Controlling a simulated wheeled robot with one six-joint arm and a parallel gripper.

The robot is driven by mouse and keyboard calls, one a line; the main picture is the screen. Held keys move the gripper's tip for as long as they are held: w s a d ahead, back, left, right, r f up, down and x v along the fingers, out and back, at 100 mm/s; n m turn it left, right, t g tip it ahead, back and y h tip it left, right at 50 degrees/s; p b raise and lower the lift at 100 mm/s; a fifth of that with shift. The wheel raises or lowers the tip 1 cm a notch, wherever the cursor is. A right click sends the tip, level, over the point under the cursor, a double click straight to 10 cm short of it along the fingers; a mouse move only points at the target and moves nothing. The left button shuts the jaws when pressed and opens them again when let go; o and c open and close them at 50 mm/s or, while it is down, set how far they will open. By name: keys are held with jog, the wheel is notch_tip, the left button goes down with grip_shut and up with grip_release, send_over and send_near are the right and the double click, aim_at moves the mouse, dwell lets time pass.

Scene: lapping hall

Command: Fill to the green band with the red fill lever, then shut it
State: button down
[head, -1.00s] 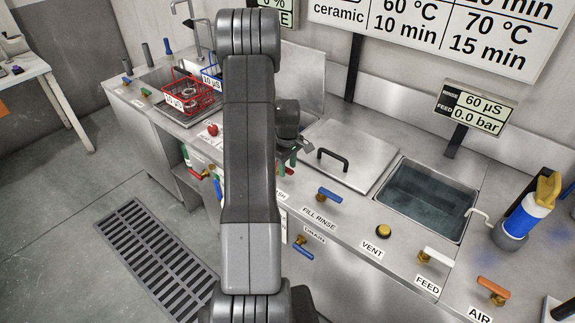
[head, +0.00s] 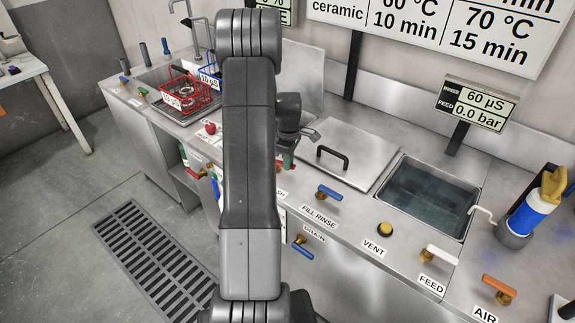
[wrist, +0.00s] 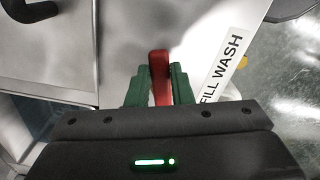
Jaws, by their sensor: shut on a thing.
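In the wrist view the red fill lever (wrist: 160,78) stands between the green fingertips of my gripper (wrist: 160,88), which is shut on it. The label FILL WASH (wrist: 222,68) lies just right of the lever. In the head view my gripper (head: 286,163) is at the counter's front edge, left of the closed steel lid (head: 353,139). My arm hides much of it there, and the red lever cannot be made out in that view. I cannot see a green band or the level being filled in either view.
A blue FILL RINSE lever (head: 330,193), a yellow VENT button (head: 385,229), a white FEED lever (head: 440,255) and an orange AIR lever (head: 498,289) line the front. An open water tank (head: 430,197) lies behind. Red (head: 187,94) and blue baskets stand at the left.

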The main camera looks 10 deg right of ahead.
jog(key=c, duration=1.3)
grip_release()
jog(key=shift+r, duration=0.1)
notch_tip(320, 180, up, 14)
jog(key=shift+f+b, duration=0.15)
jog(key=shift+b, duration=0.5)
